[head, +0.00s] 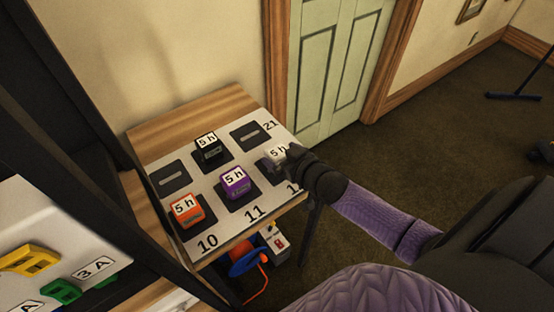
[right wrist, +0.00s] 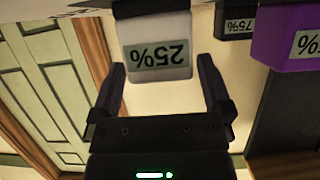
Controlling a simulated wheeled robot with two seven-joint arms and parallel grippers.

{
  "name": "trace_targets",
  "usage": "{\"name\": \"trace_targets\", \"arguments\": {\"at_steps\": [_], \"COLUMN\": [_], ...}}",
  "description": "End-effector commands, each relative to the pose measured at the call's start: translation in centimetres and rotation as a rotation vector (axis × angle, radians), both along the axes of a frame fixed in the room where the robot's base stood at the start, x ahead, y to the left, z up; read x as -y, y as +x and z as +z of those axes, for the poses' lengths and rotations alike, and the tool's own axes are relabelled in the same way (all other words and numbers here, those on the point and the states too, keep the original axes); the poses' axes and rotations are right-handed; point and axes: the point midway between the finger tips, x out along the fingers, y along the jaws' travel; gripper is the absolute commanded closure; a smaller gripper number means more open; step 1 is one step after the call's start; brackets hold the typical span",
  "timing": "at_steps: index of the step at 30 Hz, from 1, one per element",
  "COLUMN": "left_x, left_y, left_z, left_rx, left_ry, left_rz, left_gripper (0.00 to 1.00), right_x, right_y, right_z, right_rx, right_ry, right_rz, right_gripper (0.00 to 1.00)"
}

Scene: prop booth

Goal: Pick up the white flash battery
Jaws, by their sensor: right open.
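The white flash battery (head: 275,153) stands on the right of the numbered board, its top marked "5 h". My right gripper (head: 287,160) reaches it from the right and partly covers it in the head view. In the right wrist view the white battery (right wrist: 158,68) shows a "25%" label, upside down. The right gripper (right wrist: 162,88) is open, its fingers to either side of the battery's near end, with visible gaps. My left gripper is not in view.
Black (head: 208,150), purple (head: 236,187) and orange (head: 187,214) batteries stand on the board (head: 215,215) on a wooden table (head: 190,116). Two pads (head: 172,179) (head: 250,136) are bare. A dark frame (head: 85,130) stands at left. A blue-and-orange object (head: 245,262) is below the table.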

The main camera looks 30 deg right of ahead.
Motion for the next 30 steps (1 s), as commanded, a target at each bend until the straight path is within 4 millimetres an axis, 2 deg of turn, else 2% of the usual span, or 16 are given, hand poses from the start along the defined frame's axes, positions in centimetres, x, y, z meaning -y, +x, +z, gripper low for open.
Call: {"name": "trace_targets", "arguments": {"at_steps": [1, 4, 10, 24, 30], "left_x": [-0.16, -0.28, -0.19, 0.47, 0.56], "left_y": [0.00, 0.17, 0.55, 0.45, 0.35], "left_z": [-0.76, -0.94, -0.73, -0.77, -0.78], "left_rx": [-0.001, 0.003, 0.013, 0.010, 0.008], "left_ry": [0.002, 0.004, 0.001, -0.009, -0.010], "left_rz": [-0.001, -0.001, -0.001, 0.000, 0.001], "left_gripper": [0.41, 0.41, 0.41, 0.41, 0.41], "right_x": [-0.08, -0.18, -0.20, -0.22, -0.22], "right_y": [0.86, 1.72, 1.77, 1.73, 1.76], "right_z": [-0.69, -0.86, -0.70, -0.72, -0.65], "right_rx": [0.001, 0.000, -0.001, -0.001, 0.001], "right_ry": [0.000, 0.001, 0.001, 0.001, 0.001], "right_rz": [0.000, 0.001, 0.001, 0.001, 0.002], "right_gripper": [0.00, 0.00, 0.00, 1.00, 1.00]}}
